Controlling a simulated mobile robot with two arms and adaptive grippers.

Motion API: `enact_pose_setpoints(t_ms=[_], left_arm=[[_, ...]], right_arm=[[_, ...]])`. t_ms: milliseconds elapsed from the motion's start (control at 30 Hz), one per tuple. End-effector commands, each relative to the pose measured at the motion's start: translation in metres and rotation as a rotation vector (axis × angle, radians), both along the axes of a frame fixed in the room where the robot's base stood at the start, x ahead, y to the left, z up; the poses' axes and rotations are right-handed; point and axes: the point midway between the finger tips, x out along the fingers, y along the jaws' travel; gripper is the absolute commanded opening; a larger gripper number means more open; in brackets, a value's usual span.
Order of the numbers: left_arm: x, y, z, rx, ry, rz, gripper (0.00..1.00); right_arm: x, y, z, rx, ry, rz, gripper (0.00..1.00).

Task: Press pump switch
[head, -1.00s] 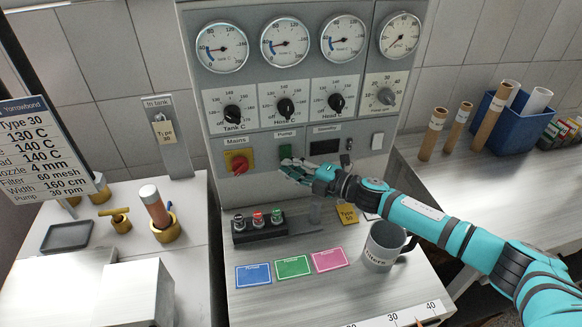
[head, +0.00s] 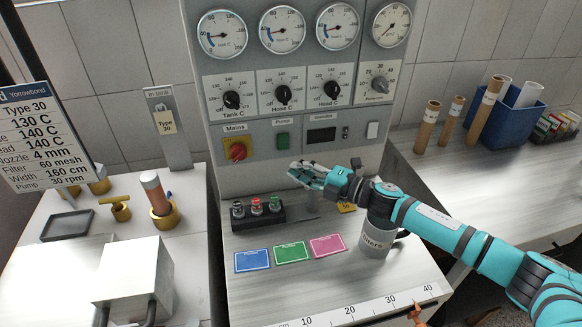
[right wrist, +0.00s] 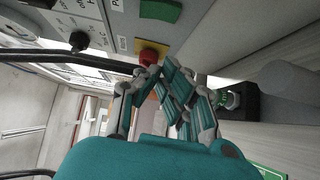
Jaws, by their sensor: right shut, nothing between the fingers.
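The pump switch is a green rectangular rocker (head: 283,140) under the "Pump" label on the grey control panel (head: 345,165). It also shows at the top edge of the right wrist view (right wrist: 160,10). My right gripper (head: 292,172) is shut and empty. It is in front of the panel, below the pump switch in the head view and apart from it. In the right wrist view its closed fingertips (right wrist: 156,72) overlap the area near the red mains knob (right wrist: 148,56). My left gripper is not in view.
The red mains knob on its yellow plate (head: 238,151) is left of the pump switch; a dark display (head: 321,135) is right. Below my gripper are a black rack (head: 268,219) with coloured-top pieces, coloured cards (head: 291,251) and a grey mug (head: 375,242).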

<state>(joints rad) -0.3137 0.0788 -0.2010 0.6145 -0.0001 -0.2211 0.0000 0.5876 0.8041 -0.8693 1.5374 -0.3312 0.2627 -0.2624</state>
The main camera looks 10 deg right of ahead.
Motion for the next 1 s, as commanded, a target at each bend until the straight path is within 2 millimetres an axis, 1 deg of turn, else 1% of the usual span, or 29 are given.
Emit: enact_pose_setpoints(t_ms=[33,133,300,400,500,733,1000], left_arm=[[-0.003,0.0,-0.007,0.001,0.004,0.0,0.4],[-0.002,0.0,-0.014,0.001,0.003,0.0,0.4],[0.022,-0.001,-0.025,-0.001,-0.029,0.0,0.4],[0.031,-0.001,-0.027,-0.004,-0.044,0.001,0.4],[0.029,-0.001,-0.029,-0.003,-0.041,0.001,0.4],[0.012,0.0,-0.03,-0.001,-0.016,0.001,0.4],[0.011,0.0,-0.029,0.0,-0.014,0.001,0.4]], right_arm=[[-0.006,-0.008,-0.006,-0.003,0.003,-0.003,0.0],[-0.019,-0.02,-0.008,-0.004,0.002,-0.002,0.0],[-0.039,-0.04,-0.011,-0.002,0.004,-0.003,0.0],[-0.046,-0.047,-0.01,-0.002,0.003,-0.002,0.0],[-0.05,-0.051,-0.009,0.0,0.001,-0.001,0.0],[-0.052,-0.052,-0.007,0.0,0.001,-0.001,0.0],[-0.051,-0.052,-0.007,0.0,0.001,-0.001,0.0]])
